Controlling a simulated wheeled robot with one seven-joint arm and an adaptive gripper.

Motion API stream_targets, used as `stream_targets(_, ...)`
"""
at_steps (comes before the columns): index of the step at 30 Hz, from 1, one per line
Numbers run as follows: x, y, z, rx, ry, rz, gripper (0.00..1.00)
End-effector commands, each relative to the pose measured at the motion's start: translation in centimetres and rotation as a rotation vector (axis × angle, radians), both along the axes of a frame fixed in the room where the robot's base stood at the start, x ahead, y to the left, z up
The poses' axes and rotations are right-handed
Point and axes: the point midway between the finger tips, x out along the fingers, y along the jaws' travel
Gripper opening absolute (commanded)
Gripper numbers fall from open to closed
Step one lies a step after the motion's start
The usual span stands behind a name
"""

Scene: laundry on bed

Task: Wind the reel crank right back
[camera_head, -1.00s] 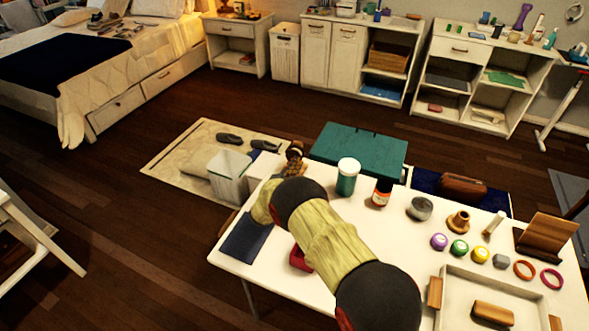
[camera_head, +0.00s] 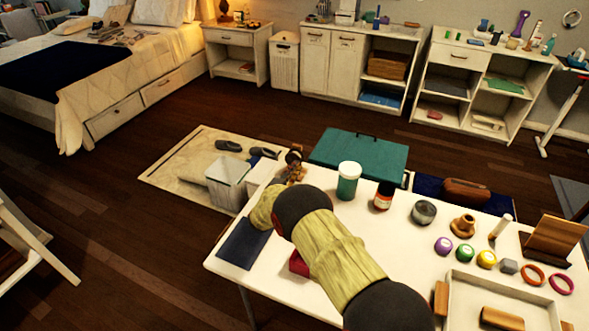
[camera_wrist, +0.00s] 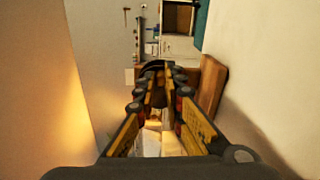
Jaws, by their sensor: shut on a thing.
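In the wrist view my gripper (camera_wrist: 157,76) is shut, its two yellow and dark fingers drawn close at the tips. A dark curved piece shows at the tips, but I cannot tell whether it is the crank handle. A brown wooden piece (camera_wrist: 211,84) is just right of the fingers. In the head view my arm hides most of the gripper. A small brown and dark shape (camera_head: 294,165) shows beyond the wrist at the table's far left edge; I cannot tell whether it is reel or gripper. The crank's turn cannot be made out.
A tray (camera_head: 458,292) is at the right. A teal case (camera_head: 358,156) stands behind.

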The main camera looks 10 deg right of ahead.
Motion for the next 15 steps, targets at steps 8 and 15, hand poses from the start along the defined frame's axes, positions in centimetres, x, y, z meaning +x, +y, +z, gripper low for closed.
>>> stream_targets(8,-0.14,-0.02,-0.43,0.0,0.007,0.0,0.25)
stream_targets(15,-0.08,-0.01,-0.27,-0.001,0.004,0.001,0.29)
